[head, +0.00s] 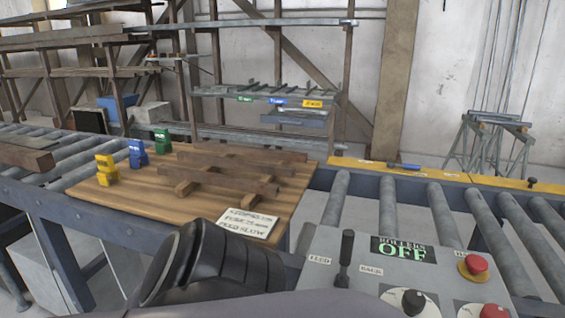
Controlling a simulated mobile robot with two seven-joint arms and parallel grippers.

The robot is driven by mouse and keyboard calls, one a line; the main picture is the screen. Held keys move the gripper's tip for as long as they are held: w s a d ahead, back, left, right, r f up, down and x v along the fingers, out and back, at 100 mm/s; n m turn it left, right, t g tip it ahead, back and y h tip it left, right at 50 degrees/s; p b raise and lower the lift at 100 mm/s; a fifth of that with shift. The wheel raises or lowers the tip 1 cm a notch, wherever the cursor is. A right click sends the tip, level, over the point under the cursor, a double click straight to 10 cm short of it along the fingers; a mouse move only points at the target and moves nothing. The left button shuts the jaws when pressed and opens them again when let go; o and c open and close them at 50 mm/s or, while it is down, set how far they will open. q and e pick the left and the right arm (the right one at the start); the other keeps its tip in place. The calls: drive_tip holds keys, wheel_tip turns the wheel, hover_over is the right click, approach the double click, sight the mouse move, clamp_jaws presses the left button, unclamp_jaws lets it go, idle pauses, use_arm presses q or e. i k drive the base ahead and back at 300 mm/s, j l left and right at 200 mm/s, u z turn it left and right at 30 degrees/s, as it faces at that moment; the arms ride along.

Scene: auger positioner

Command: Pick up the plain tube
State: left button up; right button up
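Two long brown bars lie side by side on a wooden board: a nearer bar (225,176) and a farther bar (250,162). They rest across shorter wooden battens (186,187). They look like rusty tube, but I cannot tell which is the plain tube, as any markings are too small to see. A dark ribbed part of my own arm crosses the bottom of the head view, in front of the board's near edge. No gripper fingers show, and nothing is seen touching the bars.
The wooden board (110,198) also carries yellow (106,170), blue (137,153) and green (162,140) blocks and a lettered card (248,223). A control panel (350,290) reading "ROLLERS OFF" stands at front right. Bare rollers (390,215) lie behind it; racks stand at the back.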

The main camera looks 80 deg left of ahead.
sight(280, 171)
drive_tip(key=u, duration=2.9)
drive_tip(key=j+u, duration=0.1)
drive_tip(key=j, duration=0.25)
drive_tip(key=i+j, duration=0.1)
drive_tip(key=j, duration=0.25)
drive_tip(key=u, duration=0.05)
